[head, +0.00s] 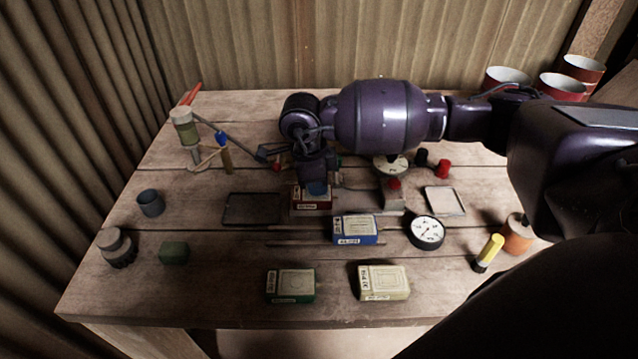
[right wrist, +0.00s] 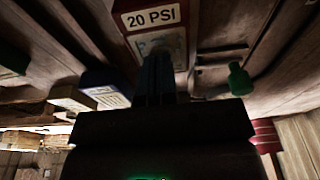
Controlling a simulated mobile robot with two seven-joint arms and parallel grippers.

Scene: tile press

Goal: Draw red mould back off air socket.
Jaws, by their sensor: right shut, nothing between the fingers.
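The red mould (head: 312,205) sits near the middle of the table, partly hidden behind my right gripper. In the right wrist view it is close up, a red block (right wrist: 178,42) with a "20 PSI" label. My right gripper (head: 316,187) points down at the mould from above, its fingers shut and empty. In the right wrist view the fingertips (right wrist: 156,62) overlap the mould's face; I cannot tell whether they touch it. I cannot make out the air socket, or whether the mould is on it. My left gripper is not in view.
A blue mould (head: 355,237) lies just front right. A green mould (head: 291,286) and a cream mould (head: 383,282) lie near the front edge. A dark tray (head: 252,210) is left, a red-knobbed grey block (head: 394,198) and round gauge (head: 426,232) right.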

